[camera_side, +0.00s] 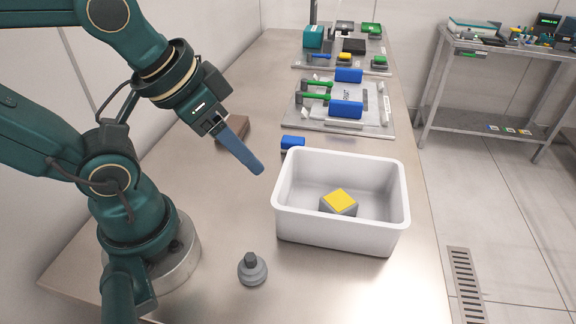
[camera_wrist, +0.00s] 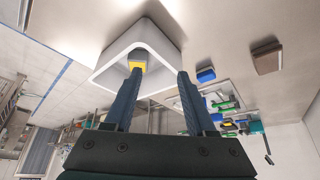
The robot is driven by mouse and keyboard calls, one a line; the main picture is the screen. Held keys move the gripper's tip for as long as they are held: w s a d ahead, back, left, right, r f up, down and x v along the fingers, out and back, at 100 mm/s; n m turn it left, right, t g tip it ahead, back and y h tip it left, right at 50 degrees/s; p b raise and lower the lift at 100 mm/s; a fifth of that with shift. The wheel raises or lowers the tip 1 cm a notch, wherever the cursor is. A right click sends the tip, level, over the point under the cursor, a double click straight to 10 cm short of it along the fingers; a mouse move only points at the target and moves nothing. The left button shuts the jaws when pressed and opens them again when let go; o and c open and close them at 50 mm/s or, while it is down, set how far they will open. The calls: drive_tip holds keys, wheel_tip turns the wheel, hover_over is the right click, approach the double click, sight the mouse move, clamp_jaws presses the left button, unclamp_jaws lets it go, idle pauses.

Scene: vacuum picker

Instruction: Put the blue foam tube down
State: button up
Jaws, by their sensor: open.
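My gripper (camera_side: 258,170) hangs above the table to the left of the white bin, its long blue-grey fingers tilted down. In the wrist view the gripper (camera_wrist: 160,76) has its two fingers apart with nothing between them. A blue tube-like piece (camera_side: 346,109) lies on the near metal tray, and a second blue piece (camera_side: 348,75) lies at that tray's far edge. A smaller blue block (camera_side: 292,142) sits on the table just behind the bin; it also shows in the wrist view (camera_wrist: 206,74). I cannot tell which blue piece is the foam tube.
The white bin (camera_side: 340,231) holds a grey block with a yellow top (camera_side: 339,201). A grey knobbed weight (camera_side: 252,269) stands at the front. A brown block (camera_side: 232,130) lies behind my gripper. Green-handled tools (camera_side: 316,96) lie on the near tray.

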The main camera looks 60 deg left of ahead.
drive_tip(key=w+d+r+n+g+h, duration=0.25)
drive_tip(key=d+n+h, duration=0.2)
drive_tip(key=n, duration=0.25)
drive_tip(key=w+a+n+h, duration=0.7)
drive_tip(key=w+a+n, duration=0.1)
drive_tip(key=w+n, duration=0.45)
drive_tip(key=w+a+f+n+t, duration=0.2)
drive_tip(key=a+f+n+t, duration=0.25)
drive_tip(key=a+f, duration=0.35)
drive_tip(key=shift+g, duration=0.4)
wheel_tip(320, 180, down, 7)
drive_tip(key=shift+w+r, duration=0.15)
drive_tip(key=shift+x, duration=3.25)
